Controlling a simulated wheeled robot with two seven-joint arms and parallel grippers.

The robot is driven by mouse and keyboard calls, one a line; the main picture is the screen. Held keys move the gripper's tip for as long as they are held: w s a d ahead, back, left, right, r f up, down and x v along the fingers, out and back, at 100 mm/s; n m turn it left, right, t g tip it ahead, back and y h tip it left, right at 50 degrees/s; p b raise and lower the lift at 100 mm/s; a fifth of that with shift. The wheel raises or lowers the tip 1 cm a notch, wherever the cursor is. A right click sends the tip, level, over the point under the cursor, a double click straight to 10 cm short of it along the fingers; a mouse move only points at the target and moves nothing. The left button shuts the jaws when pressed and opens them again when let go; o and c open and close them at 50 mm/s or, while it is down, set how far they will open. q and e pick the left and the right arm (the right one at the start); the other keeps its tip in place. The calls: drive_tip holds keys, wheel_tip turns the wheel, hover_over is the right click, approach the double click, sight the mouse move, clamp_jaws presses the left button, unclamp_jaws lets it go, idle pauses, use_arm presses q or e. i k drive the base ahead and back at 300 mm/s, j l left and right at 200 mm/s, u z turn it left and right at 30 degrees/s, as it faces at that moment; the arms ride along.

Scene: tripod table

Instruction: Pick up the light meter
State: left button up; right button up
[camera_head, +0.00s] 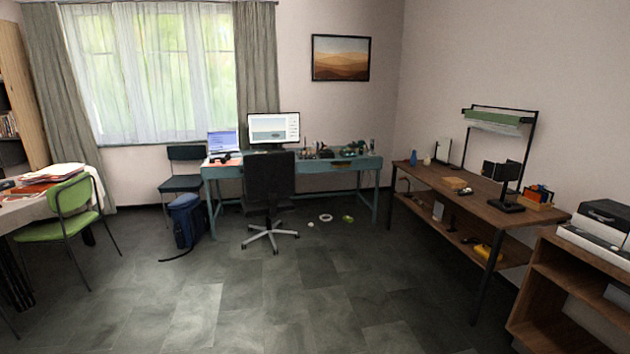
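I cannot make out a light meter for certain at this distance. A brown wooden workbench (414,172) stands along the right wall with small items on it. Among them are a small tan box (455,184), a small dark item (466,191) beside it, and a black stand with a dark panel (509,190). A yellow object (487,251) lies on the bench's lower shelf, too small to identify. Neither of my grippers is in view.
A teal desk (222,172) with a monitor and clutter stands at the back, an office chair (269,190) before it. A blue backpack (185,219) and small items lie on the floor. A green chair (70,211) is left. The middle floor (255,300) is clear.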

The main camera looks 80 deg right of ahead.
sight(467, 192)
drive_tip(key=z, duration=3.85)
drive_tip(key=i+j+z, duration=0.1)
drive_tip(key=z, duration=0.25)
drive_tip(key=i+j+z, duration=0.15)
drive_tip(key=i+z, duration=0.25)
drive_tip(key=j+z, duration=0.2)
drive_tip(key=z, duration=0.15)
drive_tip(key=i, duration=0.05)
